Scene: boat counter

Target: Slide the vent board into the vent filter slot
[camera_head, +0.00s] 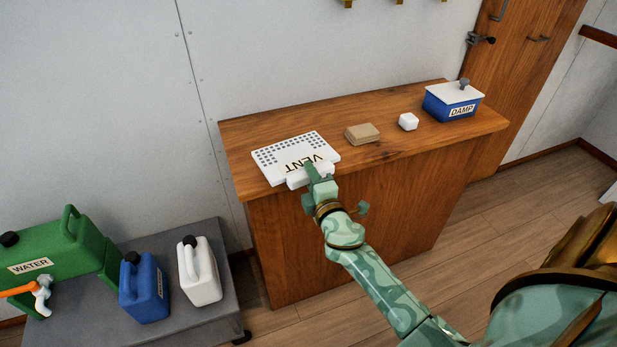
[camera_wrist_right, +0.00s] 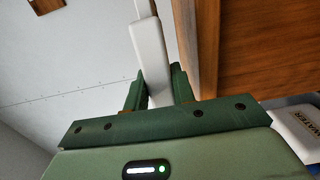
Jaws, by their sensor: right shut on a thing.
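The vent board (camera_head: 292,148) is a white slab with rows of small holes and a "VENT" label, which reads upside down in the head view. It lies at the left part of the wooden counter, with its near end at the front edge. My right gripper (camera_head: 313,175) is shut on the board's near end. In the right wrist view, the white board (camera_wrist_right: 148,45) shows edge-on between the green fingers of the gripper (camera_wrist_right: 157,88). I cannot make out the vent filter slot in either view. My left gripper is not in view.
A grey cart (camera_head: 215,285) at lower left holds a green water can (camera_head: 65,247), a blue jug (camera_head: 145,288) and a white jug (camera_head: 200,272).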

